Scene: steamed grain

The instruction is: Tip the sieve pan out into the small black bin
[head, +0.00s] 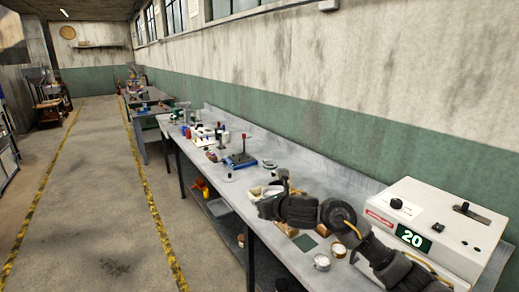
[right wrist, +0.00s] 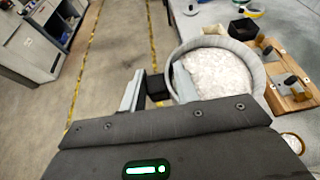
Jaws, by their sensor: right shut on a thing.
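The sieve pan (right wrist: 268,75) is a round grey-rimmed pan filled with a pale, whitish mass. It fills the right side of the right wrist view and looks roughly level. My right gripper (right wrist: 157,88) is shut on a black block at the pan's left side, which appears to be its handle. In the head view the right gripper (head: 272,196) is over the bench, and the pan is mostly hidden behind it. A small black bin (right wrist: 243,28) stands on the bench just beyond the pan. My left gripper is out of view.
A wooden block holder (right wrist: 290,95) stands right of the pan. A blue-based press (head: 240,160) stands farther along. The floor left of the bench is clear.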

